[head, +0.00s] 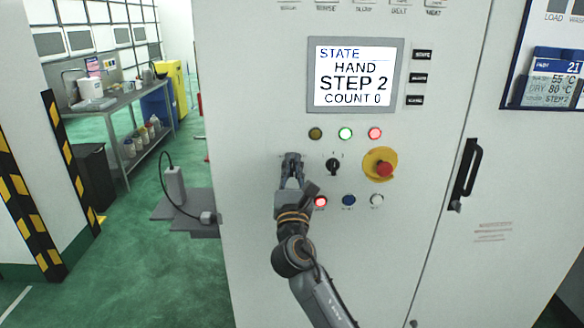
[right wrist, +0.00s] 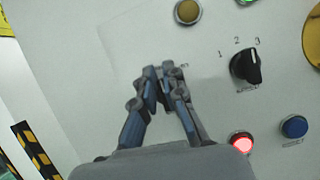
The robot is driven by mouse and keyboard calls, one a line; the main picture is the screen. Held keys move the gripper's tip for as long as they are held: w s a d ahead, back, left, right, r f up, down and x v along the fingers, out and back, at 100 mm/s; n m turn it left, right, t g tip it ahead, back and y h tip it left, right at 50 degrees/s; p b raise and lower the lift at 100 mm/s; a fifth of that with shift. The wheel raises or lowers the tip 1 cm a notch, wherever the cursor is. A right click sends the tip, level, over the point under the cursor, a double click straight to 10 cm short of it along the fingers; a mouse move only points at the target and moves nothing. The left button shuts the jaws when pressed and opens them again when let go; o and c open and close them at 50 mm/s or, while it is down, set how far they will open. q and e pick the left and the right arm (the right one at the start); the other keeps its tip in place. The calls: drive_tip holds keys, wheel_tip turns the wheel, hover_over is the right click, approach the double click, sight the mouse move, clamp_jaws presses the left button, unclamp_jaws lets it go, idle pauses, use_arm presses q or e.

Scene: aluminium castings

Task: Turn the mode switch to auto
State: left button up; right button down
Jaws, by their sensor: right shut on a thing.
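My right gripper (head: 291,165) is at the white cabinet front, left of a black rotary knob (head: 333,165). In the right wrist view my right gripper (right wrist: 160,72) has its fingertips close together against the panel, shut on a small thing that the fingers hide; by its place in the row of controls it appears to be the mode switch. Its pointer direction cannot be seen. The black knob (right wrist: 246,66) beside it has positions 1, 2 and 3 and is apart from the fingers. The display (head: 352,75) reads STATE HAND, STEP 2, COUNT 0. My left gripper is not in view.
Amber (head: 315,133), green (head: 345,133) and red (head: 375,133) lamps sit above. A red emergency stop (head: 383,169) on yellow is to the right. Below are a lit red button (head: 320,202), a blue button (head: 348,200) and a white one (head: 377,200). A black door handle (head: 467,172) projects farther right.

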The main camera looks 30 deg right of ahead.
drive_tip(key=m, duration=0.2)
drive_tip(key=f+m+g+h+b, duration=0.1)
drive_tip(key=m, duration=0.1)
drive_tip(key=m+g+h+b, duration=0.1)
drive_tip(key=shift+d+f+m, duration=0.15)
drive_tip(key=shift+f+m, duration=0.1)
drive_tip(key=shift+m, duration=0.15)
drive_tip(key=shift+s+d+m+g+h+b, duration=0.1)
drive_tip(key=shift+m+g+h+b, duration=0.15)
drive_tip(key=shift+m+g, duration=0.75)
drive_tip(key=shift+s+d+m+g+h+b, duration=0.1)
drive_tip(key=shift+m+g+h+b, duration=0.15)
drive_tip(key=shift+m, duration=1.35)
drive_tip(key=shift+m+g, duration=0.25)
drive_tip(key=shift+m, duration=0.05)
drive_tip(key=c, duration=1.4)
unclamp_jaws()
drive_tip(key=shift+a+r, duration=0.1)
drive_tip(key=shift+w+a, duration=0.1)
drive_tip(key=shift+w, duration=0.2)
drive_tip(key=shift+v, duration=3.8)
drive_tip(key=shift+w, duration=0.1)
